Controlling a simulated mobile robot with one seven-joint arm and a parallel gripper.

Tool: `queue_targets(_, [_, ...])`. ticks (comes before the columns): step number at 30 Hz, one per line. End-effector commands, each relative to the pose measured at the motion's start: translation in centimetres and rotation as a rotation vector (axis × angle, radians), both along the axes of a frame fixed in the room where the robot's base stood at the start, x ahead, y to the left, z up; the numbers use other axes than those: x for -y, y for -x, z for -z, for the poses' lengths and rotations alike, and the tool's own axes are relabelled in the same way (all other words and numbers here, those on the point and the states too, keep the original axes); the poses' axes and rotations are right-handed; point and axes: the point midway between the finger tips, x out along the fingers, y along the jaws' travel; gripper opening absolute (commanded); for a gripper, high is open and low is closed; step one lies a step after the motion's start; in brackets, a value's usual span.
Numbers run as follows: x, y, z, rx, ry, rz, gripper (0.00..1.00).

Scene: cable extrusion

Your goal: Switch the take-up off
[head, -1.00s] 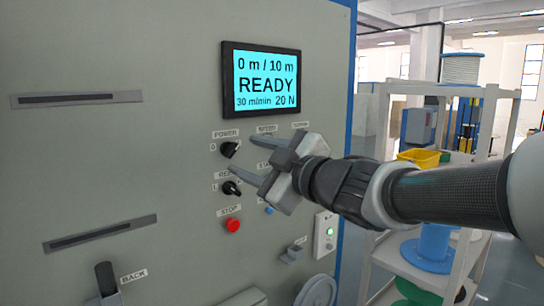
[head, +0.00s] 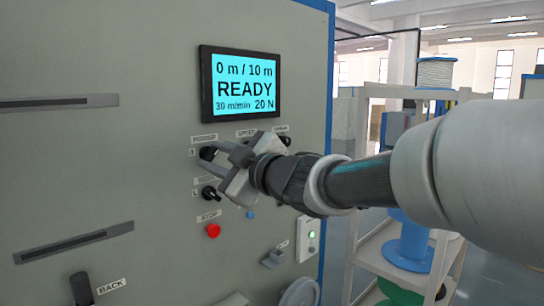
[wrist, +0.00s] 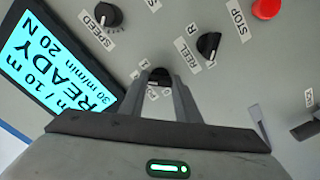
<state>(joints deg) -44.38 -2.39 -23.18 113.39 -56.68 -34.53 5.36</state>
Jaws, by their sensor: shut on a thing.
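The grey cabinet front (head: 140,170) carries a lit screen (head: 240,84) that reads "0 m / 10 m READY 30 m/min 20 N". The black power knob (head: 208,153) sits below it, under a partly covered label. My gripper (head: 210,156) is shut on this knob. In the wrist view the dark knob (wrist: 158,76) shows between the two fingertips (wrist: 160,82). The fingers hide part of it, so its exact turn is unclear. The black reel knob (head: 211,193) is just below, also in the wrist view (wrist: 208,44).
A red stop button (head: 213,230) sits below the reel knob. The speed knob (wrist: 107,16) is beside the screen in the wrist view. A box with a green light (head: 311,235) is lower right. A shelf rack (head: 365,255) with spools stands behind my arm.

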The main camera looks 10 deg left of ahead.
Motion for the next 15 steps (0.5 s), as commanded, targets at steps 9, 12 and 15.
queue_targets(9, [0.07, -0.02, 0.13, 0.049, 0.042, 0.001, 0.07])
queue_targets(12, [0.09, -0.04, 0.19, 0.091, 0.078, 0.001, 0.07])
queue_targets(15, [0.12, -0.06, 0.21, 0.148, 0.125, 0.002, 0.07])
